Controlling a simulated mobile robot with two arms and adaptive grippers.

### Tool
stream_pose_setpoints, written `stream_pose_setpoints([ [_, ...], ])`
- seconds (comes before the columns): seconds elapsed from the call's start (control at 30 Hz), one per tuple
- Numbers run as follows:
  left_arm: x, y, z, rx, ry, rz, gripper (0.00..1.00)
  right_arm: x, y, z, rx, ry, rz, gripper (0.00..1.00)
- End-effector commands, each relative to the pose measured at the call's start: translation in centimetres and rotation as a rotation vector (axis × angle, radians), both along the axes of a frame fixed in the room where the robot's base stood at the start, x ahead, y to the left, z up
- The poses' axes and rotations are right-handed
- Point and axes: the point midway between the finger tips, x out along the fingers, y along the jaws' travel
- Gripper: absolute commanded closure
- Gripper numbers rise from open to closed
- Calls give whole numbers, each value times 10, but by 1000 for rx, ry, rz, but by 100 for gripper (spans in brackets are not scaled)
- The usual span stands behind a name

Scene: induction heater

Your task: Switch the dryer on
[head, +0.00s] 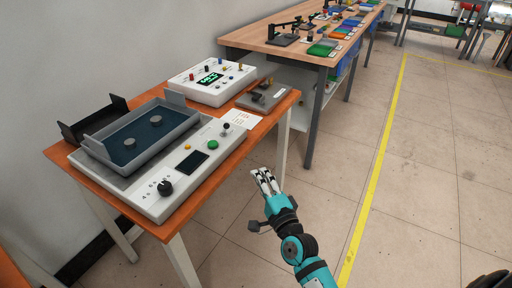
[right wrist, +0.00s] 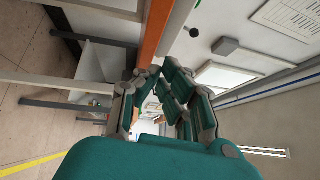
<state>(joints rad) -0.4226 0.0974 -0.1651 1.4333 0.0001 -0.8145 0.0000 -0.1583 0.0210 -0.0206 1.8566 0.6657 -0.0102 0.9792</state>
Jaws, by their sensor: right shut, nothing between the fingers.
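A light grey machine (head: 150,190), which looks like the dryer, lies on the orange table. Its front panel carries a black knob (head: 165,187), a dark screen (head: 188,164), a yellow button (head: 187,147), a green button (head: 213,145) and a small black-tipped lever (head: 226,127). The screen looks dark. A grey tray (head: 190,122) with two round grey pieces sits on top of it. My right gripper (head: 262,172) is shut and empty, right of the table edge and apart from the machine. Its fingers also show in the right wrist view (right wrist: 158,98). My left gripper is not in view.
A second white device (head: 210,82) with a lit green display stands behind, beside a grey fixture (head: 262,97) and a paper sheet (head: 241,119). A long wooden workbench (head: 285,50) stands further back. The floor right of the table is clear, with a yellow line (head: 375,175).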

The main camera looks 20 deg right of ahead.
Motion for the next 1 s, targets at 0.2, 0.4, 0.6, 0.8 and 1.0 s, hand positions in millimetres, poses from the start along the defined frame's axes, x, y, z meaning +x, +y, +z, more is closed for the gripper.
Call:
stream_pose_setpoints([
  [0.2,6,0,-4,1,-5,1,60,-3,-6,30,108,-93,-1,100],
  [0.4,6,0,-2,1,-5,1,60,-3,-6,32,109,-95,-1,100],
  [0.6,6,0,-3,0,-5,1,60,1,-6,33,107,-93,-2,100],
  [0.8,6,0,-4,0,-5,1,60,29,-6,40,105,-96,-2,100],
  [1.0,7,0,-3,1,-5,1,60,72,-5,49,106,-96,-2,100],
])
